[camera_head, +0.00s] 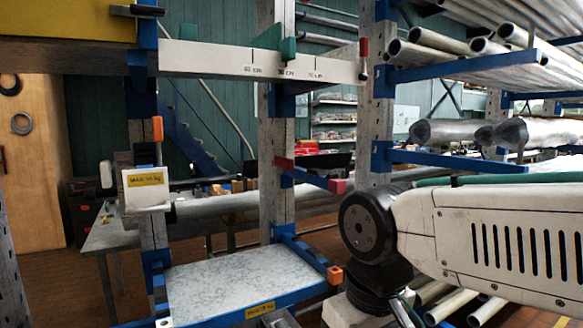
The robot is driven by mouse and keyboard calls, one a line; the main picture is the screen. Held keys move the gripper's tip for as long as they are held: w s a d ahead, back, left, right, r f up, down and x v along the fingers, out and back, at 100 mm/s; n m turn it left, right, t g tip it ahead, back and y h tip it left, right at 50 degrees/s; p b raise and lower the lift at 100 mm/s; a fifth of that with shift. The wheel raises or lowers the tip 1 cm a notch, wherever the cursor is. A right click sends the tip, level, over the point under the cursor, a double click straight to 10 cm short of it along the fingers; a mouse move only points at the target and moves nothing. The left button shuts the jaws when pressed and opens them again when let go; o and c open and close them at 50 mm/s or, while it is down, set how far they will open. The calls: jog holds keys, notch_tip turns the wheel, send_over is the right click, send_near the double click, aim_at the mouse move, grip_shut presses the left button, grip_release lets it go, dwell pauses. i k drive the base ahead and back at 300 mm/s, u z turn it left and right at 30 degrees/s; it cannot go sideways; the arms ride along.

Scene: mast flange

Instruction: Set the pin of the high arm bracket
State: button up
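Several blue arm brackets sit on grey perforated uprights, and I cannot tell for sure which is the high one. The upper blue bracket (284,100) on the middle upright (277,130) is under a white ruled beam (262,66), with a green piece (288,49) above it. Lower on that upright is a blue arm (308,177) with a red piece (284,163) at its root and a red end (337,186). An orange piece (157,129) shows at the left upright. No pin is clearly distinguishable. My gripper is not visible; my white arm fills the lower right.
A grey shelf panel (235,284) with blue edges and an orange end (334,275) lies low in front. Pipes (455,55) and wrapped rolls (500,134) rest on blue rack arms at right. A yellow board (65,20) is at upper left, a grey table (110,233) behind.

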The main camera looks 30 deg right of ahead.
aim_at(281, 162)
jog(key=u, duration=0.05)
jog(key=k, duration=0.45)
jog(key=z, duration=0.3)
jog(key=i, duration=1.55)
jog(key=u, duration=0.7)
